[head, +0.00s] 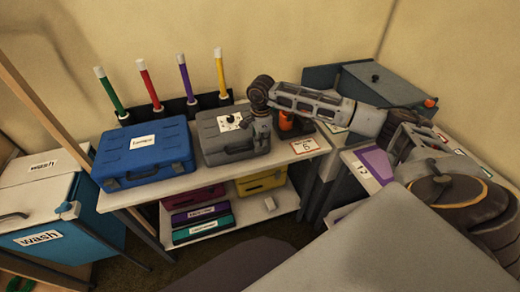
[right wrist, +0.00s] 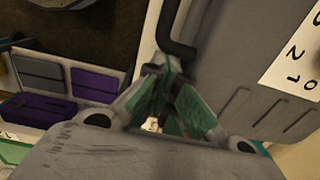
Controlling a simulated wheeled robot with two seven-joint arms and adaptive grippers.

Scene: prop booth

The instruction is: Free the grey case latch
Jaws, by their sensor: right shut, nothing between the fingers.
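The grey case (head: 222,143) lies on the shelf top, with a white dial label on its lid. My right gripper (head: 262,140) points down at the right end of its front side. In the right wrist view the shut fingers (right wrist: 166,108) are empty, close to the grey case (right wrist: 232,60) and the end of its dark handle (right wrist: 162,30). Whether they touch the case cannot be told. The latch is not clearly visible; the gripper covers that part of the front. My left gripper is out of view.
A blue case (head: 145,155) stands left of the grey one. Coloured sticks (head: 187,78) stand behind them. An orange-and-black object (head: 290,125) and a number card (head: 305,146) are to the right. Several coloured cases (head: 203,228) fill the lower shelf. A blue wash bin (head: 65,225) is far left.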

